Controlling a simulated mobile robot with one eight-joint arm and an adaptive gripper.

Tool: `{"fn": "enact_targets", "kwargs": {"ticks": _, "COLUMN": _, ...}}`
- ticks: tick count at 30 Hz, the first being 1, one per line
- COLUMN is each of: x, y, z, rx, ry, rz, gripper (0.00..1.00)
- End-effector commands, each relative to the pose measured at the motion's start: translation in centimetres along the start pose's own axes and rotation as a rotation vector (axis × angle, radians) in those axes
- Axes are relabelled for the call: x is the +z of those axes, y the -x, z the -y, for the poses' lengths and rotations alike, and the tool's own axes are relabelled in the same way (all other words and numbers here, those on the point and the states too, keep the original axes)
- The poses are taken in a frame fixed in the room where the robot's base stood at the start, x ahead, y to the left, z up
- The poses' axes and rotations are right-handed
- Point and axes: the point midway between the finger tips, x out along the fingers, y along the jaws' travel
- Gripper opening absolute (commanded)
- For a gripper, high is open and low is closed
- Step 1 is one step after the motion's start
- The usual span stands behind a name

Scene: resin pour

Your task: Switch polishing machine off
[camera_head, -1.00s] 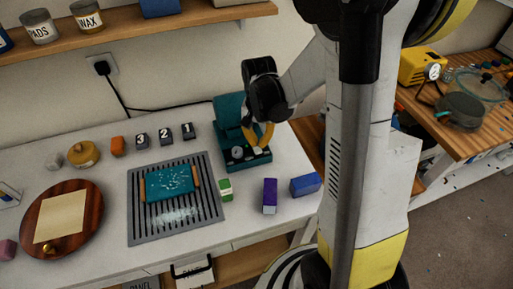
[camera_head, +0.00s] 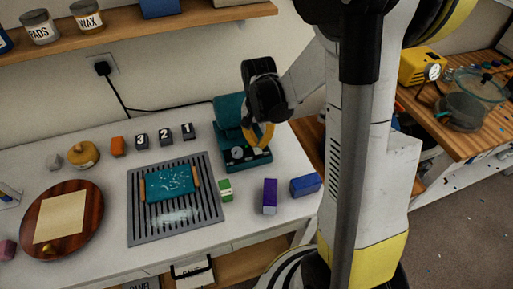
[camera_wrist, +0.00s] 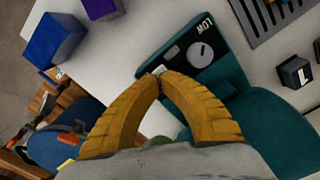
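The polishing machine is a teal unit (camera_head: 228,112) at the right back of the white table. Its dark front panel has a round white dial with a pointer (camera_wrist: 201,55) and the word LOW beside it. My gripper (camera_wrist: 158,74) has yellow fingers whose tips come together at the panel's edge, beside the dial. A small pale piece, perhaps a switch, shows at the tips; I cannot tell whether it is held. In the head view, my gripper (camera_head: 262,145) hangs over the machine's right front, and its tips are partly hidden.
A grey slotted rack (camera_head: 135,232) carries a teal block (camera_head: 170,184). Green (camera_head: 226,190), purple (camera_head: 270,196) and blue (camera_head: 305,185) boxes stand in front of the machine. Numbered dark blocks (camera_head: 165,134) stand behind the rack. A wooden bench (camera_head: 420,115) stands at right.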

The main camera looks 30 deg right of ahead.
Motion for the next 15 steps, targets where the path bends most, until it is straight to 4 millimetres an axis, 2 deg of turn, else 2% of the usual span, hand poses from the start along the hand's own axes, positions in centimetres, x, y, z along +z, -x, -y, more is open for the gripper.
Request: {"fn": "enact_targets", "kwargs": {"ticks": 15, "x": 0.0, "y": -0.76, "z": 0.0, "rx": 0.0, "ry": 0.0, "rz": 0.0, "gripper": 0.0}}
